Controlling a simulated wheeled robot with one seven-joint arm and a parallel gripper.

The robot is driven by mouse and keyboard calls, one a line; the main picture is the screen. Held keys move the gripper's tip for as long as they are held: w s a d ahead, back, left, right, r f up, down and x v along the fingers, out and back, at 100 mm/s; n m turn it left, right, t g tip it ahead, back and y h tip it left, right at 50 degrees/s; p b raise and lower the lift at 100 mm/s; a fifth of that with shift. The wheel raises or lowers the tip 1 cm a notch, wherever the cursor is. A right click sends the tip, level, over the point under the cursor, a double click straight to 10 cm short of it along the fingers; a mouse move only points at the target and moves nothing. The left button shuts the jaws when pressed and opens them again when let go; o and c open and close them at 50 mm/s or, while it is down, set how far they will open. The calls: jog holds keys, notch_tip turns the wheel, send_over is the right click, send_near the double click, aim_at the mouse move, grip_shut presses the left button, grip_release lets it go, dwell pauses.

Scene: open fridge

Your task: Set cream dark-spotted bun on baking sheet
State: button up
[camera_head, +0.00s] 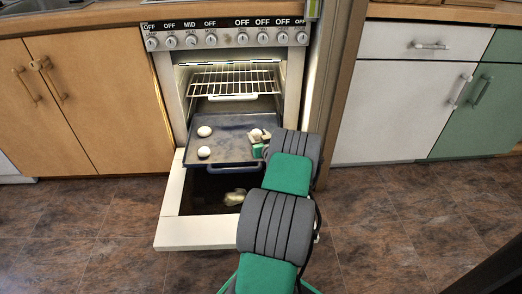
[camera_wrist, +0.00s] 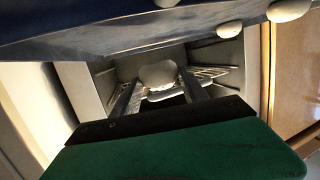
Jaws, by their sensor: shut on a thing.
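The dark blue-grey baking sheet (camera_head: 228,125) sticks out of the open oven; its dark blue surface fills the top of the wrist view (camera_wrist: 110,32). My gripper (camera_head: 257,137) is over the right part of the sheet. In the wrist view its two dark fingers (camera_wrist: 158,88) are shut on a pale cream bun (camera_wrist: 158,74), held between the fingertips. The bun also shows as a small pale shape in the head view (camera_head: 254,133), partly hidden by the gripper. Its dark spots are too small to make out. Whether the bun touches the sheet, I cannot tell.
Two pale round buns, one farther back (camera_head: 204,131) and one nearer (camera_head: 204,152), sit on the sheet's left half. A wire rack (camera_head: 235,80) is above the sheet. The lowered oven door (camera_head: 197,232) is below, with a yellowish item (camera_head: 235,197) in the dark opening.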

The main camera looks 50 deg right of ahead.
jog(key=shift+s+d+f, duration=0.2)
jog(key=shift+d+f, duration=0.1)
jog(key=shift+f, duration=0.25)
jog(key=f, duration=0.1)
jog(key=f+b, duration=0.2)
jog(key=f, duration=0.1)
jog(key=shift+s+d, duration=0.25)
jog(key=shift+d, duration=0.15)
jog(key=shift+r, duration=0.15)
jog(key=o, duration=1.4)
jog(key=shift+c, duration=0.2)
